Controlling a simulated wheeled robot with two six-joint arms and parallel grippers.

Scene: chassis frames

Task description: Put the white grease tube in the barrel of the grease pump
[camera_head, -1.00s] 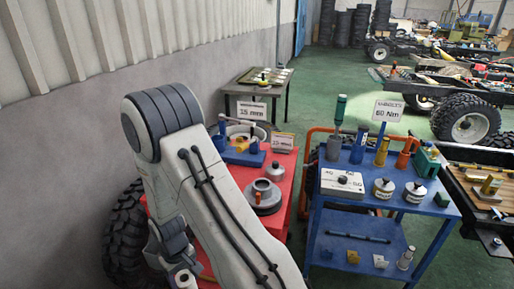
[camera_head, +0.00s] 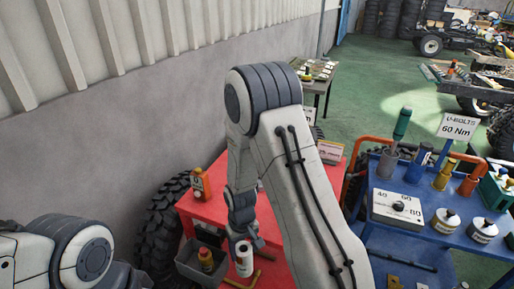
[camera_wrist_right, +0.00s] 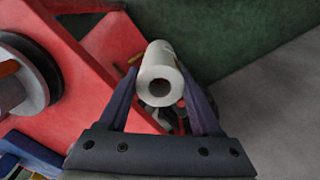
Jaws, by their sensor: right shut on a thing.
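A white tube (camera_head: 244,259) with a dark band shows below my right gripper (camera_head: 241,232) in the head view. In the right wrist view the tube (camera_wrist_right: 161,75) sits between the two fingers of my right gripper (camera_wrist_right: 160,93), its round end with a dark hollow facing the camera. The gripper is shut on it. The grease pump and its barrel cannot be made out for certain; my right arm covers much of the red table (camera_head: 187,206). Part of my left arm shows at the lower left of the head view, with its gripper out of sight.
An orange bottle (camera_head: 200,187) stands on the red table. A grey bin (camera_head: 187,266) with a bottle in it is beside the tube. A grey round part (camera_wrist_right: 22,80) is at the wrist view's left. A blue cart (camera_head: 405,222) with several tools stands at the right.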

